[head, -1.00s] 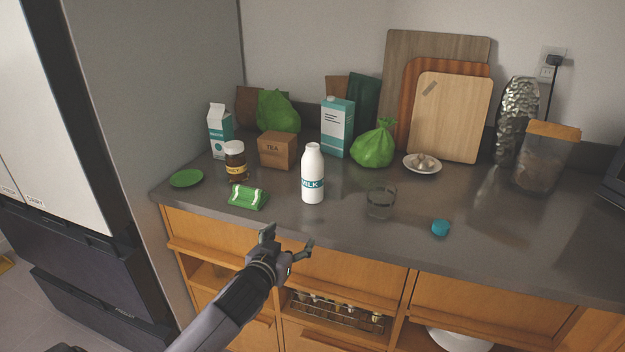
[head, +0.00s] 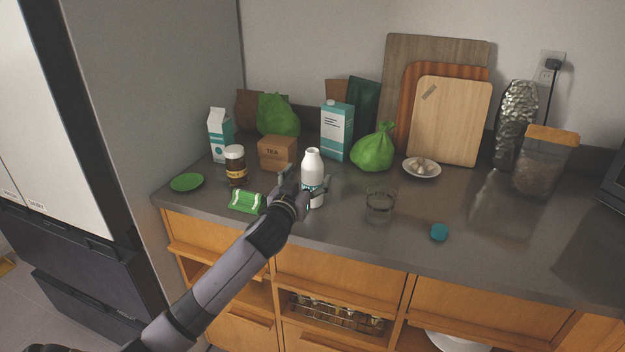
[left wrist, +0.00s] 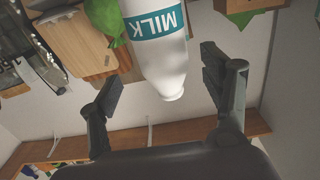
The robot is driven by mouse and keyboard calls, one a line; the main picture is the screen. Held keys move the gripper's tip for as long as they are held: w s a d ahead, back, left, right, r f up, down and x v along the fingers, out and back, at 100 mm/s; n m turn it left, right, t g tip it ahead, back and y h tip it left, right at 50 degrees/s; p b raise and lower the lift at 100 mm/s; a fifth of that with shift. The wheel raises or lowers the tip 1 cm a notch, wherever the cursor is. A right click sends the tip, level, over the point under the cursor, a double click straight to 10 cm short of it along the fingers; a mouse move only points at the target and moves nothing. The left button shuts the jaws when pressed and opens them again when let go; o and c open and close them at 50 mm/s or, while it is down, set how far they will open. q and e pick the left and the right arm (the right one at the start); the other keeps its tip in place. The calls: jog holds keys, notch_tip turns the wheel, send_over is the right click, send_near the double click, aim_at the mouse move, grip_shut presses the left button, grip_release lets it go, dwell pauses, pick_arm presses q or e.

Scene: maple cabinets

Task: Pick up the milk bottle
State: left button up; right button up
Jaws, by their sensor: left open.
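The milk bottle (head: 313,165) is white with a teal band and stands upright on the dark counter. My left gripper (head: 305,190) is at the bottle's front, its fingers open around the lower part, which they partly hide. In the left wrist view, the bottle (left wrist: 158,55) appears upside down between the two spread fingers of the gripper (left wrist: 165,88), with a gap visible on each side. The right gripper is not in view.
A clear glass (head: 380,206) and a teal lid (head: 439,232) are to the right. The counter's right front is mostly clear.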

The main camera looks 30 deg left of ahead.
aim_at(308, 172)
pick_arm(q)
jog(key=x, duration=0.2)
jog(key=p+x, duration=0.1)
jog(key=x, duration=0.1)
jog(key=shift+a+r, duration=0.2)
jog(key=shift+w+a+f, duration=0.1)
jog(key=shift+w, duration=0.5)
jog(key=shift+c, duration=0.2)
jog(key=c, duration=1.5)
jog(key=shift+c, duration=0.2)
jog(key=shift+r, duration=0.2)
